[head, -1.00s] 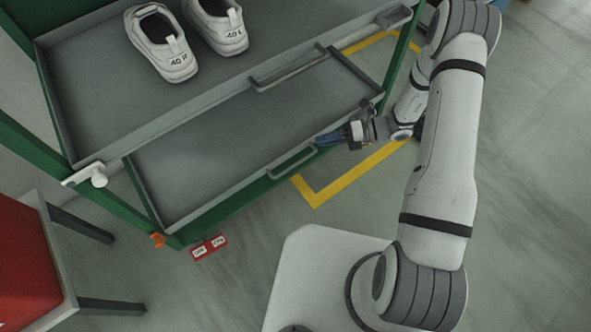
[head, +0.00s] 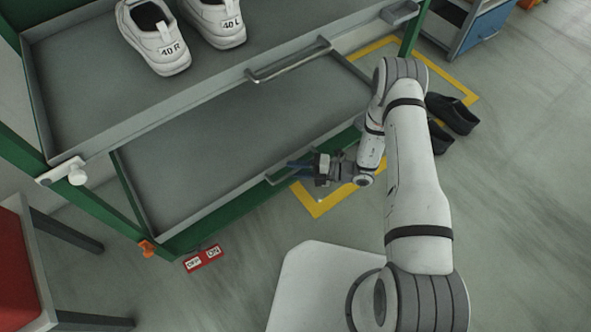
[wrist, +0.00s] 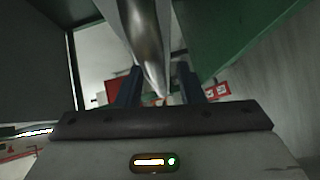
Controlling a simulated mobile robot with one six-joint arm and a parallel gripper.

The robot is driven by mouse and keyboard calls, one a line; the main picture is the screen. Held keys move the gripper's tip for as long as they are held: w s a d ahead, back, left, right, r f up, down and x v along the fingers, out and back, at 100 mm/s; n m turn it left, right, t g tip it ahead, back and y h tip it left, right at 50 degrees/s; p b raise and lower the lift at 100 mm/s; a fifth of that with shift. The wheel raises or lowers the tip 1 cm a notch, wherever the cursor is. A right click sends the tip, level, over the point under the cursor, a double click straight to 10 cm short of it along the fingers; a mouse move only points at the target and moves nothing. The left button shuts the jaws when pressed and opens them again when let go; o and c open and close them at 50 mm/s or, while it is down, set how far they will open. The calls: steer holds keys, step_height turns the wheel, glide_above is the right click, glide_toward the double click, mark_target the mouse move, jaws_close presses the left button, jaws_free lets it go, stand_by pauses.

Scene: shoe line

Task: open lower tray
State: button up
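The lower tray (head: 215,150) is a grey, empty-looking tray in the green rack, below the upper tray. Its front rim lies along the green lower beam. Its handle (head: 283,176) is a small grey bar on the front rim, partly hidden by my gripper. My gripper (head: 300,163) is at this handle, with dark blue fingers pointing left. In the wrist view, a shiny grey handle bar (wrist: 146,40) runs between the two fingers (wrist: 160,88). The fingers stand apart, with a gap visible on the right side of the bar.
A white knob latch (head: 76,175) sits on the left post. A red OPEN/ON label (head: 203,258) is below the rack. Black shoes (head: 452,113) lie on the floor right.

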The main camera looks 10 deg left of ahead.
steer(key=shift+a, duration=0.25)
jaws_close()
stand_by(0.5)
